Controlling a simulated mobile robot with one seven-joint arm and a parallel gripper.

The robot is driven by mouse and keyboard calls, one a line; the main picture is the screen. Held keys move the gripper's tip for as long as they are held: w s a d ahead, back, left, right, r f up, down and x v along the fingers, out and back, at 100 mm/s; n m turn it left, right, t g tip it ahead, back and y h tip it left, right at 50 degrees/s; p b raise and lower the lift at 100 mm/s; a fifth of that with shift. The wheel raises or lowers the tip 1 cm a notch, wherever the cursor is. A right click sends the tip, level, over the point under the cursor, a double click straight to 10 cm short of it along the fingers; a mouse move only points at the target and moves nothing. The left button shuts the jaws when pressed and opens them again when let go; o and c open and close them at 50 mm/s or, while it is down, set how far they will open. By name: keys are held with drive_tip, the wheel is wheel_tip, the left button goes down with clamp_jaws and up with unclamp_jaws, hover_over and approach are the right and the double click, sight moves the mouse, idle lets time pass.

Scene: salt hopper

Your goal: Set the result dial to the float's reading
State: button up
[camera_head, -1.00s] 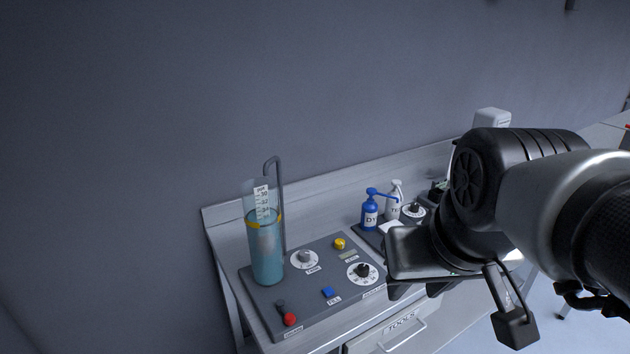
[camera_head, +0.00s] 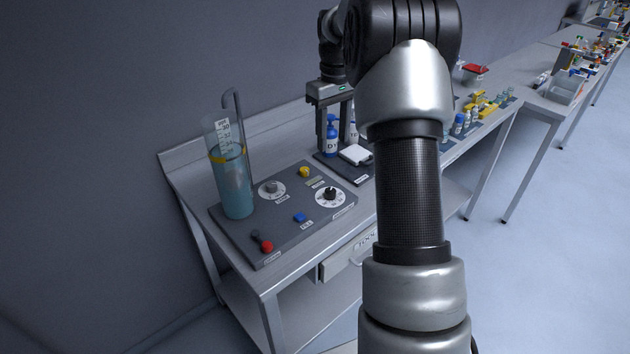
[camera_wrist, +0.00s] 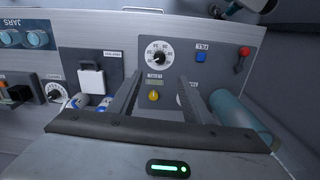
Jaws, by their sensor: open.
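The result dial (camera_head: 330,195) is a white numbered disc with a black knob, on the grey panel (camera_head: 250,235). It also shows in the wrist view (camera_wrist: 157,52), just beyond my fingertips. Its setting is too small to read. The yellow float (camera_head: 228,155) lies at the top of the blue liquid in a clear cylinder (camera_head: 237,195). The scale above it shows 30 and 32, but the exact reading is unclear. My gripper (camera_head: 333,142) is open and empty, pointing down above the bench. In the wrist view, my fingers (camera_wrist: 160,80) are apart, touching nothing.
The panel holds a yellow knob (camera_head: 305,172), a grey-knobbed dial (camera_head: 272,188), a blue button (camera_head: 300,217) and a red-knobbed lever (camera_head: 267,246). A bent pipe (camera_head: 238,120) rises beside the cylinder.

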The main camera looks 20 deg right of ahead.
sight(331, 191)
wheel_tip(331, 191, down, 18)
drive_tip(key=shift+r, duration=0.25)
idle(0.3)
drive_tip(key=c, duration=1.1)
drive_tip(key=shift+o, duration=0.2)
